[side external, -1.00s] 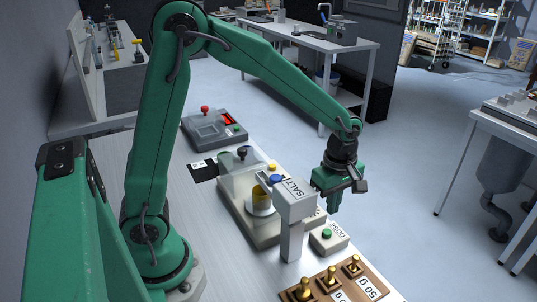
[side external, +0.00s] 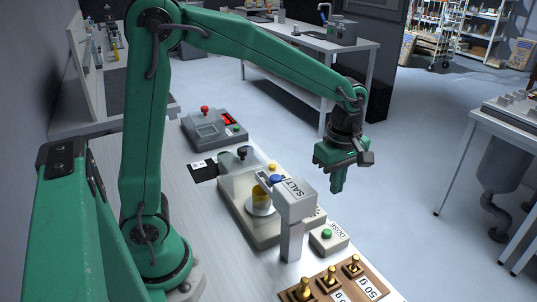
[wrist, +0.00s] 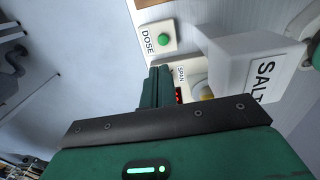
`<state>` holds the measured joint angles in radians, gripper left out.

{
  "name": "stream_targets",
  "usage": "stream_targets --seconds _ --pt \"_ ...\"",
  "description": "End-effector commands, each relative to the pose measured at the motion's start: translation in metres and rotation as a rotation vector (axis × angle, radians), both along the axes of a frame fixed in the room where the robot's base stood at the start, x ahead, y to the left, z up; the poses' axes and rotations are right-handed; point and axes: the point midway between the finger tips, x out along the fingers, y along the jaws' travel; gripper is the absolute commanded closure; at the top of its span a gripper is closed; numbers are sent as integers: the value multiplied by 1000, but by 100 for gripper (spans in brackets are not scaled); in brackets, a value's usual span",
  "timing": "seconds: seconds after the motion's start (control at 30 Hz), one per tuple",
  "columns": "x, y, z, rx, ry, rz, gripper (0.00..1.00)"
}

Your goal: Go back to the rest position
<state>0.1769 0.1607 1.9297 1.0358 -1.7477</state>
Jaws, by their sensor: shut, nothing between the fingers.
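My gripper (side external: 338,180) is shut and empty. In the side external view it hangs in the air, fingers down, above and to the right of the grey salt hopper (side external: 295,203), apart from it. Its closed fingers also show in the wrist view (wrist: 159,88), with the hopper's SALT head (wrist: 245,70) to their right. A white box marked DOSE with a green button (side external: 327,235) stands below my gripper; it shows at the top of the wrist view (wrist: 163,40).
A wooden block with brass weights (side external: 345,288) is at the front. A grey device with a red display (side external: 212,130) is farther back. Open floor lies to the right.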

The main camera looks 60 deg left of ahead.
Motion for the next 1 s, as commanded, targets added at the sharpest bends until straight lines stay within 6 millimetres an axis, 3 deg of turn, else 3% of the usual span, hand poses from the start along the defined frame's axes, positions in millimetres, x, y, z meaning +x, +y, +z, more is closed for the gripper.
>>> stream_targets --seconds 0.47,1.0 --pt "-8 5 10 -2 -27 -79 100" --pt "-67 36 57 54 -199 -633 100"
